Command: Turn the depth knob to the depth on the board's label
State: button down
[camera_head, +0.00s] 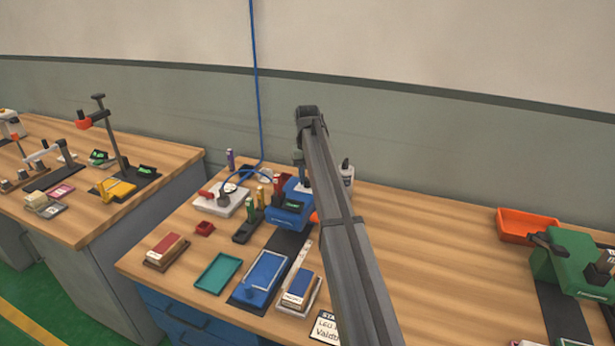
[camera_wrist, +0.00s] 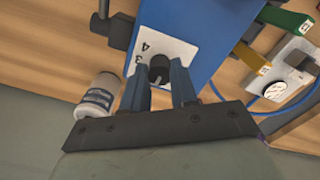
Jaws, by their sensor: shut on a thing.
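A blue machine (camera_wrist: 185,25) fills the middle of the wrist view. Its white dial plate (camera_wrist: 172,50) shows the numbers 3 and 4, turned over in the picture. The dark depth knob (camera_wrist: 159,68) stands on this plate. My gripper (camera_wrist: 160,76) has one finger on each side of the knob and is shut on it. The knob's pointer cannot be made out. In the head view the blue machine (camera_head: 291,207) stands on the bench, partly behind my arm, which hides the gripper and knob. A printed label card (camera_head: 325,327) lies at the bench's front edge, partly covered and unreadable for depth.
A grey-white bottle (camera_wrist: 98,97) stands close to my gripper. Coloured handled parts (camera_wrist: 288,21) and a white gauge unit (camera_wrist: 283,80) are on the other side. The bench's right middle is clear.

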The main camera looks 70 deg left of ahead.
aim_at(307, 179)
jog(key=shift+n, duration=0.3)
jog(key=c, duration=0.9)
grip_release()
notch_tip(307, 179, up, 14)
jog(key=shift+f, duration=0.1)
jog(key=shift+w, duration=0.1)
dwell(0.4)
